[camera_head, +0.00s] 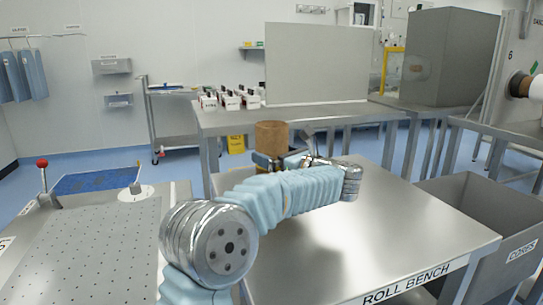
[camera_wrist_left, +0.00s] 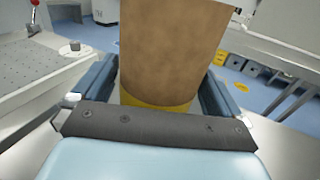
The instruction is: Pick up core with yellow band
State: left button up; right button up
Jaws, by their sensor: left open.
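The brown cardboard core (camera_head: 271,137) stands upright at the far left side of the roll bench in the head view. In the left wrist view the core (camera_wrist_left: 172,50) fills the middle, with a yellow band (camera_wrist_left: 153,103) around its lower visible end. My left gripper (camera_head: 276,160) is open at the core, its two blue-grey fingers on either side of it. Small gaps seem to show beside the core, but I cannot tell whether a finger touches it. My right gripper is not in view.
The roll bench (camera_head: 400,225) is clear to the right of my arm. A back table (camera_head: 330,113) holds several small white boxes and a grey panel. A perforated bench (camera_head: 90,245) is at the left.

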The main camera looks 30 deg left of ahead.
pick_arm(q)
jog(key=shift+x, duration=0.9)
jog(key=c, duration=0.7)
jog(key=shift+c, duration=0.2)
jog(key=shift+r, duration=0.15)
